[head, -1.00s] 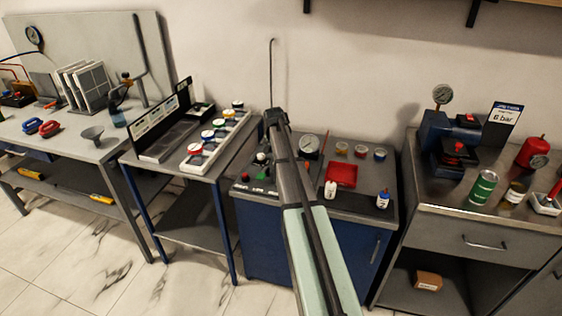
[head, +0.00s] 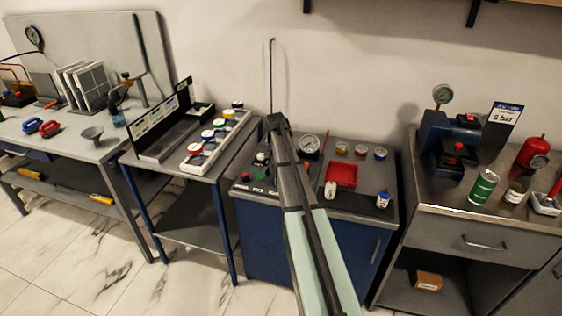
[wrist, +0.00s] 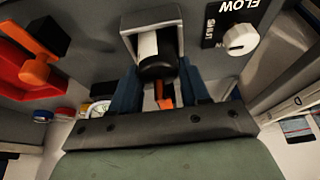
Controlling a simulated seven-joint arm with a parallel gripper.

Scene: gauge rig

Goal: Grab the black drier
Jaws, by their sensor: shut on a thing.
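In the wrist view, a cylinder with a black end, which looks like the black drier (wrist: 157,65), sits inside a square grey frame (wrist: 182,14). A white part shows behind its black end. My gripper (wrist: 157,80) has its dark blue fingers on either side of the black end and is shut on it. The lower part of the drier and the exact contact are partly hidden. In the head view my arm crosses in front of the middle bench, and the gripper and drier cannot be made out behind it.
A panel marked FLOW with a white knob (wrist: 240,39) is close on the right of the wrist view. A red tray (head: 341,174), a round gauge (head: 309,144) and small bottles stand on the middle bench. A green can (head: 483,187) stands on the right bench.

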